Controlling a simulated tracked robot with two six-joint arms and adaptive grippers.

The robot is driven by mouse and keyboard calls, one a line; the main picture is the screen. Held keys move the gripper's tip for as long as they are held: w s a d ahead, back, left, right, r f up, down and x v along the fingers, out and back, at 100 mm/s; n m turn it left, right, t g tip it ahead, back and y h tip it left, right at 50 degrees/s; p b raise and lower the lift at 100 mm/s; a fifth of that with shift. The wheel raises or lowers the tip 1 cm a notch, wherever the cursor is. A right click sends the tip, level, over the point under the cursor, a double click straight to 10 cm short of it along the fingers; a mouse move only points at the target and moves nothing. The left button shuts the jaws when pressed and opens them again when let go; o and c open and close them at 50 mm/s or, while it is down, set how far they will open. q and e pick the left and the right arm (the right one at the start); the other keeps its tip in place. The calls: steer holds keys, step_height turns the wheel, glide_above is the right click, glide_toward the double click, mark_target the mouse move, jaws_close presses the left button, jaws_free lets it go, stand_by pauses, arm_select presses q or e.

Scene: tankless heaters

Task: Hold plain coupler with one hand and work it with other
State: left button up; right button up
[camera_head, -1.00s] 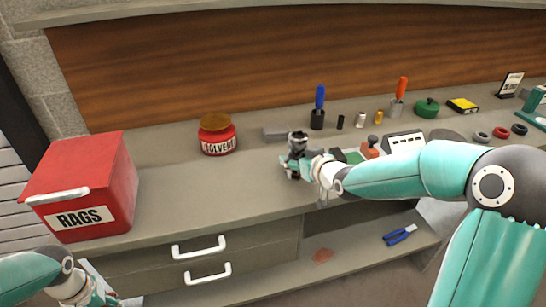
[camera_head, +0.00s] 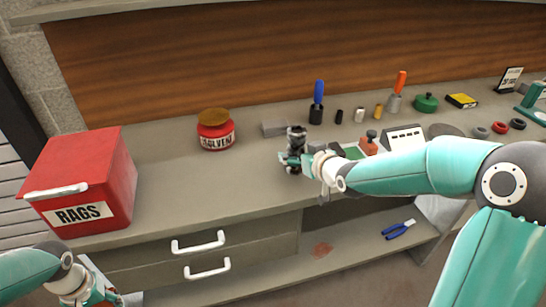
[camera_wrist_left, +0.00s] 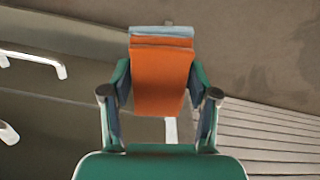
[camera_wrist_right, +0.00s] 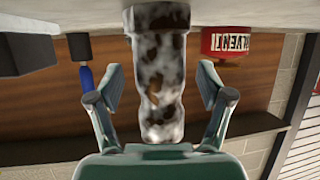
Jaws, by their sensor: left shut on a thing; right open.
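A mottled grey and brown cylindrical fitting (camera_head: 297,138), perhaps the plain coupler, stands upright on the workbench. It fills the middle of the right wrist view (camera_wrist_right: 158,70). My right gripper (camera_head: 291,162) is open, with one finger on each side of the fitting; gaps show between the fingers and its sides. My left gripper (camera_wrist_left: 160,95) is shut on an orange block-like thing (camera_wrist_left: 161,80) with a pale blue layer at its far end. It is low at the left in the head view, mostly cut off by the frame edge.
A red rags bin (camera_head: 80,185) and a red solvent jar (camera_head: 215,135) stand left on the workbench (camera_head: 190,190). A grey block (camera_head: 274,128) and blue-handled tool (camera_head: 318,100) are behind the fitting. Drawer handles (camera_head: 198,242) stick out in front. Blue pliers (camera_head: 398,229) lie on the lower shelf.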

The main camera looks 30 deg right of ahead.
steer(key=v, duration=1)
steer(key=shift+s, duration=0.4)
